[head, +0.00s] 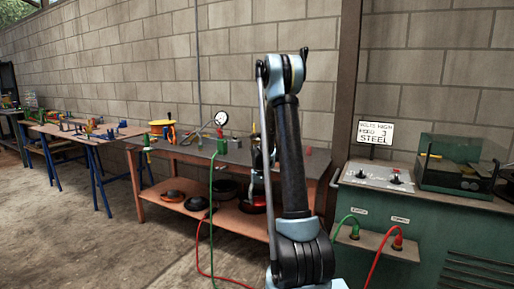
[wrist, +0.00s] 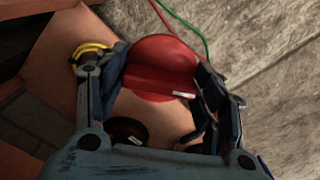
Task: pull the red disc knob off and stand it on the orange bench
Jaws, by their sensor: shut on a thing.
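The red disc knob (wrist: 160,62) shows large in the wrist view, with a raised red bar across its face and a small white mark. My gripper (wrist: 158,82) has one finger on each side of the disc and is shut on it. The orange bench (head: 233,220) stands against the wall in the head view, with a dark top and an orange lower shelf. In the wrist view an orange-tan surface (wrist: 52,58) lies below the disc. I cannot tell whether the disc touches it. In the head view my arm hides much of the gripper.
Dark round parts (head: 196,203) lie on the lower shelf; a dark ring (wrist: 127,130) and yellow coil (wrist: 92,50) show below my gripper. Green and red cables (head: 211,220) hang before the bench. A green machine (head: 440,235) stands right. Floor (head: 90,245) at left is clear.

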